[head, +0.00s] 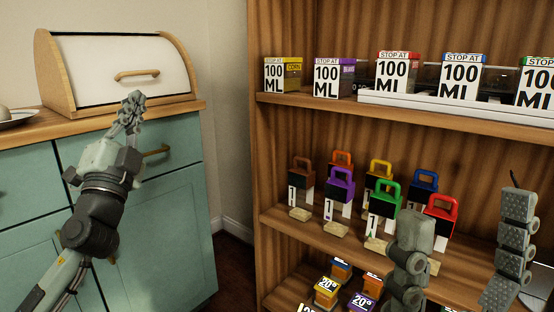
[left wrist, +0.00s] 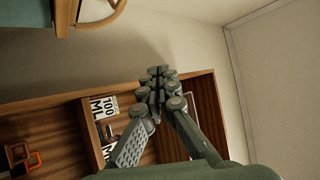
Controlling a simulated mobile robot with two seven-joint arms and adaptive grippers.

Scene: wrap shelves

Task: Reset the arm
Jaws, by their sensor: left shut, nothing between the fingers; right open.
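My left gripper (head: 133,100) is shut and empty, raised in front of the teal cabinet (head: 180,225) and the bread box (head: 120,75). In the left wrist view its fingers (left wrist: 160,75) meet at the tips, with the shelf unit behind them. My right gripper (head: 460,225) is open at the lower right of the head view, its two fingers wide apart. It is in front of the middle shelf, and its base is out of frame.
The wooden shelf unit (head: 400,120) holds boxes marked 100 ML, such as a yellow one (head: 283,75), on its upper shelf. Padlock-like items, such as a green one (head: 383,222), stand on the middle shelf. Small 20° boxes (head: 327,290) are below. A plate (head: 15,119) is at the left edge.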

